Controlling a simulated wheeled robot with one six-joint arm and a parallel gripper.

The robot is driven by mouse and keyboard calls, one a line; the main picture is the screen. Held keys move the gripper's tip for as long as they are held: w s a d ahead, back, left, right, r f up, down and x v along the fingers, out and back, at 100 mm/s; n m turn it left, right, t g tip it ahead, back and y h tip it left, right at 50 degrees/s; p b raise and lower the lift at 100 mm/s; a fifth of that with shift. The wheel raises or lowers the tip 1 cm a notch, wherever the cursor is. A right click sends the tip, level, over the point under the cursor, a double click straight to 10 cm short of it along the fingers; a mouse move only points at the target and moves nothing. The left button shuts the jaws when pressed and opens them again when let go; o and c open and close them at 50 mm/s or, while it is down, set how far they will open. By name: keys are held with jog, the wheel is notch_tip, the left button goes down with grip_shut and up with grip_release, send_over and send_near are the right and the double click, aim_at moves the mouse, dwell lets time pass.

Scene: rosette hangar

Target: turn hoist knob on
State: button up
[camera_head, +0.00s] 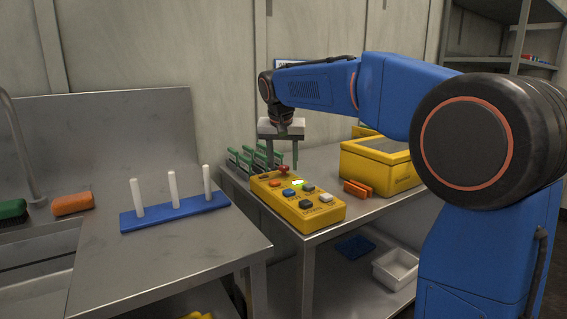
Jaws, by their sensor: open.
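A yellow control box (284,211) lies on the right metal table near its front left corner. On its top are a red knob (283,169), an orange button (275,184), a blue control (289,192), a bright green light (298,182), a black control (306,204) and a white one (326,197). I cannot read the labels, so I cannot tell which is the hoist knob. My gripper (283,160) is open and points down above the far end of the box, near the red knob. Nothing shows between its fingers. I cannot tell its exact height above the box.
Several green-handled items (246,154) stand behind the box, close to my gripper. Orange pieces (357,189) and a yellow case (374,170) are to the right. A blue base with white pegs (175,220) lies on the left counter. A white bin (398,268) sits below.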

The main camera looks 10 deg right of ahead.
jog(key=v, duration=1.7)
